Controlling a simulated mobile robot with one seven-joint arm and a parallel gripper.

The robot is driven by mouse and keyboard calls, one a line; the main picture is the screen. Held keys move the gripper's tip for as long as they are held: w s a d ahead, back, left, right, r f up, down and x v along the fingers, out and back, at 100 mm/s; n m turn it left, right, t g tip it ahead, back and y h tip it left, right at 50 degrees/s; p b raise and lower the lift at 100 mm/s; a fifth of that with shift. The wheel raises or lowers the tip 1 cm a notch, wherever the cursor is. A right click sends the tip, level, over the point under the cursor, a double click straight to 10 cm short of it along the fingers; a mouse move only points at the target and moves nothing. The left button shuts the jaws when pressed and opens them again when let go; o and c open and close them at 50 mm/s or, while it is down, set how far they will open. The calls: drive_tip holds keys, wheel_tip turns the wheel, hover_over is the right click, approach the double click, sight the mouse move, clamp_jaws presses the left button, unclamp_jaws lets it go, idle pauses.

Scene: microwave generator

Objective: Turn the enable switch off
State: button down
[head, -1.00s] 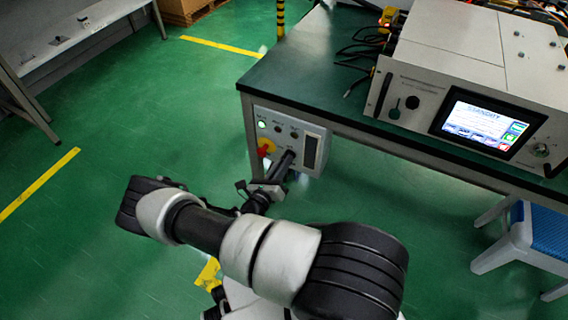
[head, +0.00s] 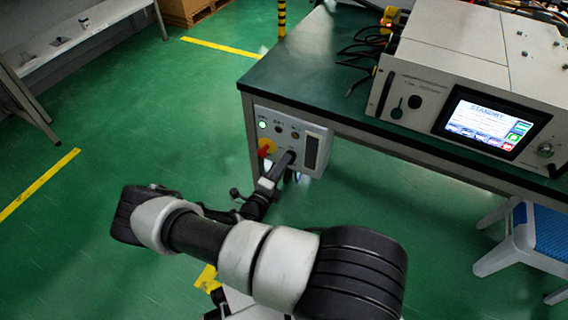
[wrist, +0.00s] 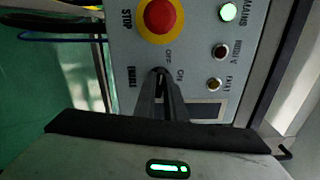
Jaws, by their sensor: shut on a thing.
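The enable switch (wrist: 159,72) is a small dark knob on the grey control panel (wrist: 195,55), beside the "ENABLE", "OFF" and "ON" lettering in the wrist view. My gripper (wrist: 163,82) points straight at the panel, with its narrow dark fingers shut on the switch. The fingers hide most of the knob, so I cannot tell which mark it points to. In the head view my gripper (head: 284,162) meets the panel (head: 312,128) under the table's left end; the switch is hidden there.
A red stop button (wrist: 160,15) on a yellow ring sits close beside the switch. A green lamp (wrist: 228,12) is lit, near two dimmer lamps. The generator box (head: 400,75) with its screen stands on the table (head: 300,70).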

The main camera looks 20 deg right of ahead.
drive_tip(key=shift+f+n, duration=0.1)
drive_tip(key=shift+n, duration=0.8)
drive_tip(key=c, duration=1.8)
unclamp_jaws()
drive_tip(key=shift+s+a, duration=0.1)
drive_tip(key=p+v, duration=0.2)
drive_tip(key=v, duration=1.5)
drive_tip(key=shift+s, duration=0.1)
drive_tip(key=shift+a, duration=0.1)
